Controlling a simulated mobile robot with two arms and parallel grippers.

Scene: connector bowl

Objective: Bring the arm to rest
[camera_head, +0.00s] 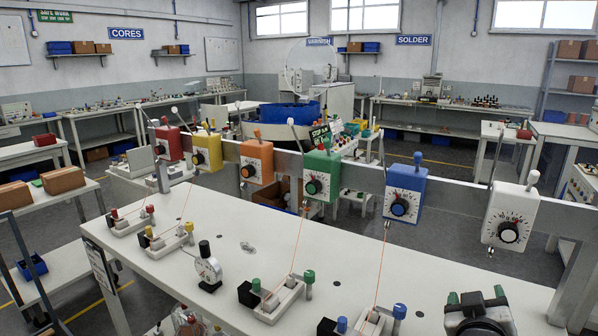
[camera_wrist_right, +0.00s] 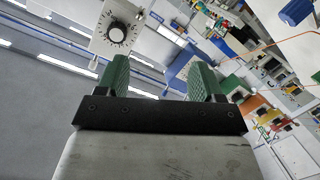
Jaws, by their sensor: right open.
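My right gripper (camera_head: 476,296) shows at the bottom right of the head view, over the front right part of the white bench (camera_head: 270,240). Its green fingers stand apart. In the right wrist view the two green fingers (camera_wrist_right: 160,72) are also spread, with nothing between them. The white dial box (camera_head: 509,219) hangs on the rail above and to the right of the gripper in the head view. In the right wrist view the white dial box (camera_wrist_right: 118,32) shows beyond the left finger, apart from it. My left gripper is in neither view.
A metal rail (camera_head: 455,193) crosses above the bench. It carries red, yellow (camera_head: 207,151), orange (camera_head: 257,162), green (camera_head: 322,176) and blue (camera_head: 404,194) dial boxes. Orange wires run down to fixtures (camera_head: 280,297) on the bench. A small round gauge (camera_head: 208,268) stands among them.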

